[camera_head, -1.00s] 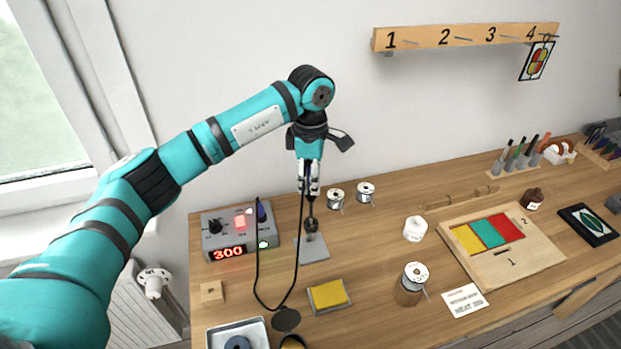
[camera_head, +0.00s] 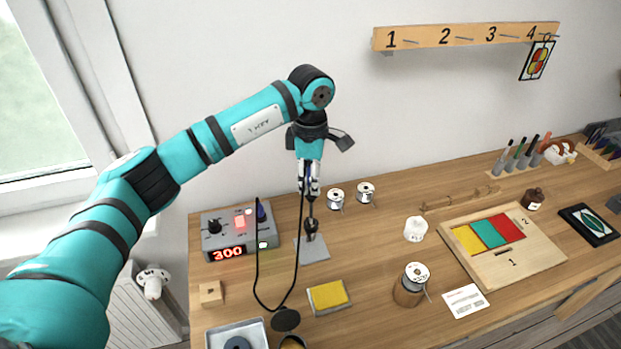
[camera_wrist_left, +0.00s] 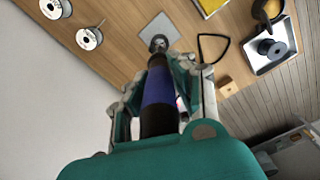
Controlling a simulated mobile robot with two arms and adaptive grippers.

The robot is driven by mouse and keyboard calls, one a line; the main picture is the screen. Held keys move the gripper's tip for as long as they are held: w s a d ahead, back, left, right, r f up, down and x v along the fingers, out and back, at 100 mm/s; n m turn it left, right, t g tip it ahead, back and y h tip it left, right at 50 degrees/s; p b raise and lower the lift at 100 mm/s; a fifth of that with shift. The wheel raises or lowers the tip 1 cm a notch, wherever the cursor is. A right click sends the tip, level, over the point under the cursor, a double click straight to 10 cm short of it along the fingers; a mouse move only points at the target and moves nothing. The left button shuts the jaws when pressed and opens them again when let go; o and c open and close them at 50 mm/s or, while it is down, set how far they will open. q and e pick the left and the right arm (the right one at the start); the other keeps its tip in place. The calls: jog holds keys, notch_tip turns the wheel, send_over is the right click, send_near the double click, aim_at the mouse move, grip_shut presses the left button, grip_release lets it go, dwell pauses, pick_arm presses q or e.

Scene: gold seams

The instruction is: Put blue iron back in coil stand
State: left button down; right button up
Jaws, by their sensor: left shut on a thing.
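My left gripper (camera_head: 310,185) is shut on the blue iron, above the coil stand at the back of the bench. In the left wrist view the blue handle (camera_wrist_left: 158,90) of the iron stands between the fingers of the gripper (camera_wrist_left: 165,85), its tip end pointing down at the coil stand (camera_wrist_left: 158,42). In the head view the coil stand (camera_head: 316,249) is a grey plate with a dark coil on it. The iron's lower end is at the top of the coil; I cannot tell how deep it sits. My right gripper is not in view.
A soldering station (camera_head: 240,230) reading 300 stands left of the stand, with a black cable looping down in front. A yellow sponge (camera_head: 328,296) lies in front. Solder spools (camera_head: 336,197) stand behind to the right. A wooden board (camera_head: 510,268) with coloured panels lies further right.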

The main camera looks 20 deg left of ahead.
pick_arm(q)
jog(key=shift+f+b, duration=4.2)
jog(key=shift+f, duration=0.75)
dwell(1.2)
jog(key=c, duration=1)
grip_release()
jog(key=shift+o, duration=0.2)
jog(key=o, duration=0.4)
jog(key=shift+r, duration=0.1)
jog(key=shift+r+p, duration=1.85)
jog(key=shift+r, duration=1.55)
